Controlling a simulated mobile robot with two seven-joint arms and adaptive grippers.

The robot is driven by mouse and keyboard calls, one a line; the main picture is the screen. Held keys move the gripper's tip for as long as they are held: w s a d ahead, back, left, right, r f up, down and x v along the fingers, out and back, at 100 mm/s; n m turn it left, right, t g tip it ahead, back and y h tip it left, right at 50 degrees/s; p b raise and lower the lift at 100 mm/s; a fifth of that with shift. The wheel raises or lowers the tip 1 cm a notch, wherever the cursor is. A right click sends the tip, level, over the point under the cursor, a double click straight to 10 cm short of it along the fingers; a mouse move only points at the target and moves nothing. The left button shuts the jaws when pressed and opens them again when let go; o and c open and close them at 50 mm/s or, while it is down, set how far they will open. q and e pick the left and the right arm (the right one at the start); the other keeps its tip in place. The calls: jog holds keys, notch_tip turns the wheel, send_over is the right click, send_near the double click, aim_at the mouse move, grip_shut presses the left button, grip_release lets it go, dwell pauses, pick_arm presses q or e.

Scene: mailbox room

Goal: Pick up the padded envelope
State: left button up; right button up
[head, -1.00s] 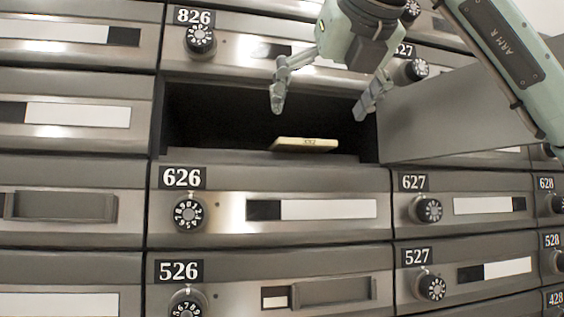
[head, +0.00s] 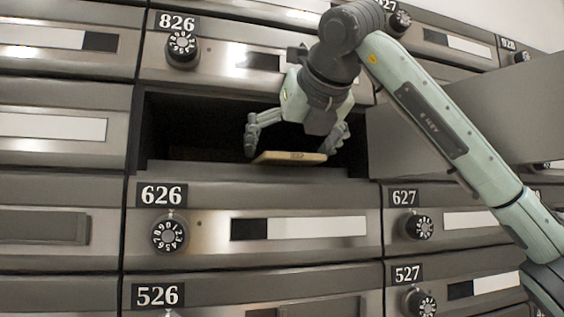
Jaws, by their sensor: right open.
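The padded envelope (head: 289,157) is a flat, pale yellow-tan packet with small print on its near edge. It lies at the front of the floor of an open, dark mailbox compartment (head: 195,125), above the door numbered 626. My right gripper (head: 294,146) is open at the mouth of the compartment, its fingers spread to the left and right of the envelope. I cannot tell whether the fingers touch it. The gripper body hides part of the compartment's inside. My left gripper is not in view.
The compartment's open door (head: 455,120) sticks out on the right, behind my right arm. Closed doors with dials surround the opening, 826 (head: 178,22) above and 626 (head: 161,195) below. The compartment's left part is empty.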

jog(key=shift+c, duration=0.2)
jog(key=c, duration=0.9)
jog(key=shift+r, duration=0.1)
